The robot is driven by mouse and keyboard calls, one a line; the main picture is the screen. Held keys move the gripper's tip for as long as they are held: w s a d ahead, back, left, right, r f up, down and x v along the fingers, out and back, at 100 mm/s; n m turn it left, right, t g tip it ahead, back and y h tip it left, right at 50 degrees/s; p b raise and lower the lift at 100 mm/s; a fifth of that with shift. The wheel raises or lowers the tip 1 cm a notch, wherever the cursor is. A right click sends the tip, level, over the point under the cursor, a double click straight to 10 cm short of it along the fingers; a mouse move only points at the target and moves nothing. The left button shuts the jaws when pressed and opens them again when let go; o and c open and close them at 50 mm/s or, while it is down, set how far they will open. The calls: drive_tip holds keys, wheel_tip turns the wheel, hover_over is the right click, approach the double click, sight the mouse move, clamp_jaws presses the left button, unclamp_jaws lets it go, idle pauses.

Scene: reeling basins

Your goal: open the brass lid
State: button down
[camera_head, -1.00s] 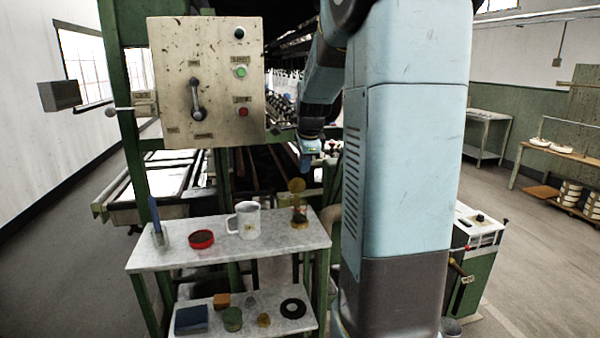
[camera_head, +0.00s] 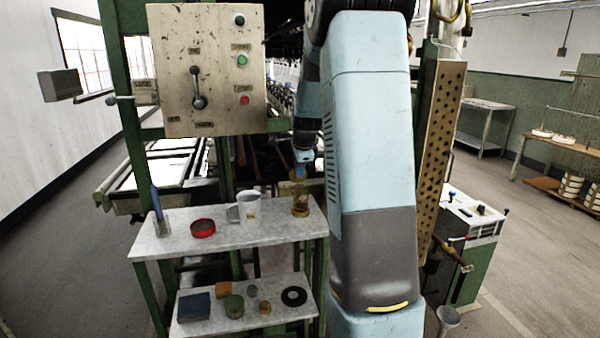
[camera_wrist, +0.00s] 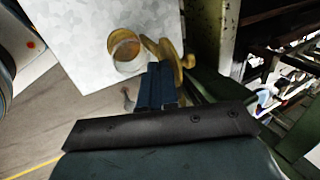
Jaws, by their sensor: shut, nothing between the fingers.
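The brass lid (camera_head: 298,174) stands raised above the brass jar (camera_head: 300,206) at the right end of the upper shelf. In the wrist view, the jar's round mouth (camera_wrist: 124,48) is uncovered, and the lid (camera_wrist: 168,52) stands on edge beside it. My gripper (camera_head: 304,167) is right at the lid, pointing down. In the wrist view, my gripper's blue fingers (camera_wrist: 158,70) are shut together and empty, with their tips close beside the lid. I cannot tell whether they touch it.
The marble shelf (camera_head: 275,233) also carries a white mug (camera_head: 247,206), a red round tin (camera_head: 203,228) and a holder with a blue tool (camera_head: 157,206). A control panel (camera_head: 180,60) hangs behind. Several small items lie on the lower shelf.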

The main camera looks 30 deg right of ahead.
drive_tip(key=shift+w+r, duration=0.1)
idle(0.3)
drive_tip(key=shift+w+d+r, duration=0.1)
drive_tip(key=shift+w+d, duration=0.05)
drive_tip(key=shift+w, duration=0.35)
drive_tip(key=shift+w+d+r, duration=0.1)
drive_tip(key=shift+w+d, duration=0.05)
drive_tip(key=shift+w, duration=0.35)
drive_tip(key=shift+s, duration=0.2)
